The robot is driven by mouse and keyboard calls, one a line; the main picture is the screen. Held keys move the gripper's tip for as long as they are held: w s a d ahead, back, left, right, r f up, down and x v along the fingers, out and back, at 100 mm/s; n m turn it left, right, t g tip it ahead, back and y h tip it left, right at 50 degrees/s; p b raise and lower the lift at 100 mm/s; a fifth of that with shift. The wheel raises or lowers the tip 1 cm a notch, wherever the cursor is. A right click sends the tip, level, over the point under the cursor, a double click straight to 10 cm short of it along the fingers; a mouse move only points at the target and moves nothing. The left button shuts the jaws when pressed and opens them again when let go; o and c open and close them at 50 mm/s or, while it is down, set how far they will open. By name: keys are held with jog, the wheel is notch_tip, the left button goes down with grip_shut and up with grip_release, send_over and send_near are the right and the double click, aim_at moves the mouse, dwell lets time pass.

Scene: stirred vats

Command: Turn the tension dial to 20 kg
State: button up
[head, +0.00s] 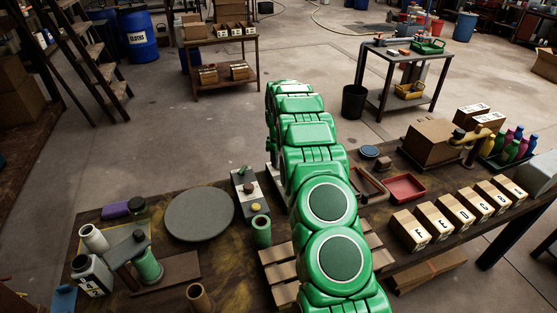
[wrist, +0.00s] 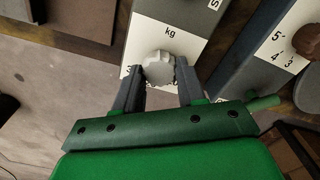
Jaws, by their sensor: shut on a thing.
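The tension dial (wrist: 158,68) is a pale grey fluted knob on a white panel (wrist: 176,27) marked "kg" in the wrist view. My gripper (wrist: 160,74) is shut on the knob, with one dark finger on its left and one on its right. The scale numbers beside the knob are mostly covered by the fingers, so the dial's setting cannot be read. In the head view my green arm reaches forward across the table, and the gripper and the dial are hidden.
In the wrist view a second panel (wrist: 268,47) with a brown knob (wrist: 307,42) stands close on the right. In the head view the table (head: 190,263) holds a round grey disc (head: 199,214), a box with several knobs (head: 247,190), a red tray (head: 405,187) and lettered cartons (head: 436,221).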

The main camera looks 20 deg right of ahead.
jog(key=m, duration=0.4)
jog(key=shift+m, duration=2)
jog(key=o, duration=1.1)
jog(key=shift+c, duration=0.2)
jog(key=shift+r, duration=0.1)
notch_tip(320, 180, up, 8)
jog(key=shift+d+f, duration=0.1)
jog(key=shift+f, duration=0.15)
